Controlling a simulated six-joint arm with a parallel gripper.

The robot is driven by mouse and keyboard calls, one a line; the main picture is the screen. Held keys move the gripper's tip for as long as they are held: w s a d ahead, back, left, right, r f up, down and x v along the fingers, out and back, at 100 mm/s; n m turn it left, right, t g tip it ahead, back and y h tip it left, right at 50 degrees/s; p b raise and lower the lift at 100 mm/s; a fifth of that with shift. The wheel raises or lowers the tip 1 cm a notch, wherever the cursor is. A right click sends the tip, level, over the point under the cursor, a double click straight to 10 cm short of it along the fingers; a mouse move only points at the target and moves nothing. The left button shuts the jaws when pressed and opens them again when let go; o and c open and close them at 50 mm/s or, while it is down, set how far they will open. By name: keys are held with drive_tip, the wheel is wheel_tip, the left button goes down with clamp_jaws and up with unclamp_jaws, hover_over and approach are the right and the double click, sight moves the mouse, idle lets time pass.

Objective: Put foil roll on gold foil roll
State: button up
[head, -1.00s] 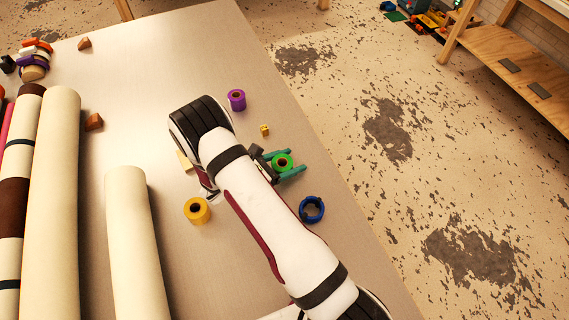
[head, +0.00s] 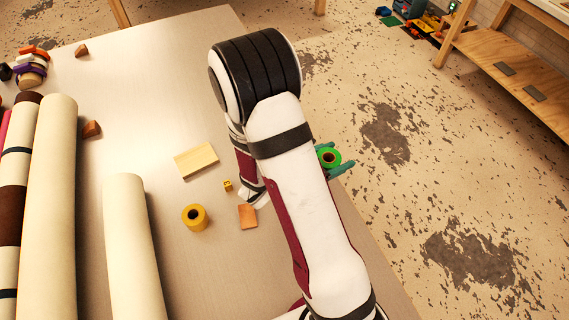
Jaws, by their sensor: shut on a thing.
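A green foil roll (head: 337,153) sits between the teal fingers of my gripper (head: 334,157), right of my arm in the head view. My gripper is shut on it, and it appears to be held up above the table, near the right edge. The gold foil roll (head: 195,226) stands upright on the table, left of my arm and well apart from the gripper. My forearm covers much of the middle and right of the table.
A wooden block (head: 196,160), a small yellow cube (head: 228,185) and an orange-brown block (head: 248,216) lie near the gold roll. Long cream rolls (head: 135,250) lie at left. The purple and blue rolls are hidden. The table is clear at upper middle.

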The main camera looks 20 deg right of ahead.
drive_tip(key=w+a+r+n+t+y, duration=0.1)
drive_tip(key=w+a+n+t, duration=0.1)
drive_tip(key=a, duration=0.4)
drive_tip(key=w+a+r+n+t+y, duration=0.2)
drive_tip(key=a+n+t, duration=0.1)
drive_tip(key=a, duration=0.2)
drive_tip(key=n+t+y, duration=0.3)
drive_tip(key=n+y, duration=0.1)
hover_over(196, 205)
drive_tip(key=f, duration=0.4)
drive_tip(key=shift+d+f, duration=0.3)
drive_tip(key=shift+f, duration=0.1)
drive_tip(key=f, duration=0.4)
drive_tip(key=shift+a, duration=0.3)
drive_tip(key=shift+f, duration=0.2)
drive_tip(key=shift+f, duration=0.1)
drive_tip(key=o, duration=1.4)
drive_tip(key=shift+o, duration=0.2)
